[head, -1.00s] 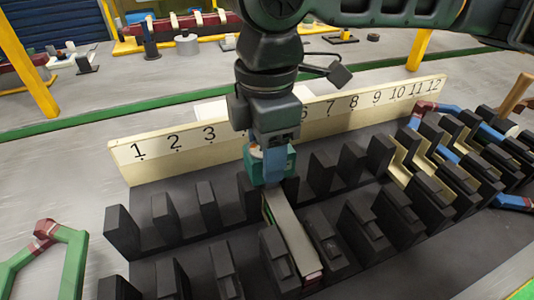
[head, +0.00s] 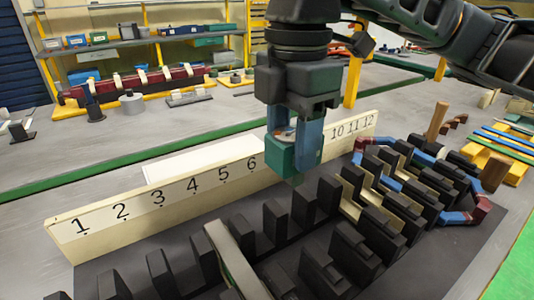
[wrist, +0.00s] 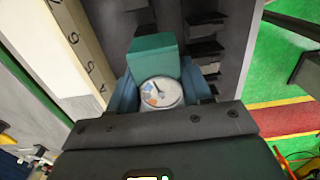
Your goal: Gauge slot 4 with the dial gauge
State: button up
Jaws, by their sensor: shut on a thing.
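My gripper (head: 296,135) is shut on the dial gauge (head: 307,155), a green block with a round white face. Its face and needle show between the blue fingers in the wrist view (wrist: 160,92). The gauge is upright, with its lower end just above or behind the black teeth right of the label 6, hiding labels 7 to 9. Contact there cannot be told. A pale strip (head: 236,262) lies in a slot roughly in line with the label 4 (head: 194,185) on the number board (head: 150,200). The gauge is apart from this strip, to its right.
Rows of black stator teeth (head: 275,222) fill the foreground. Cream liners and blue and red coils (head: 450,215) occupy the slots at the right. A wooden peg (head: 437,122) stands behind them.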

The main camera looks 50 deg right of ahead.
jog(key=shift+s+d+r+p, duration=0.25)
jog(key=shift+d+r+p, duration=0.1)
jog(key=shift+r, duration=0.3)
jog(key=shift+r+p, duration=2.15)
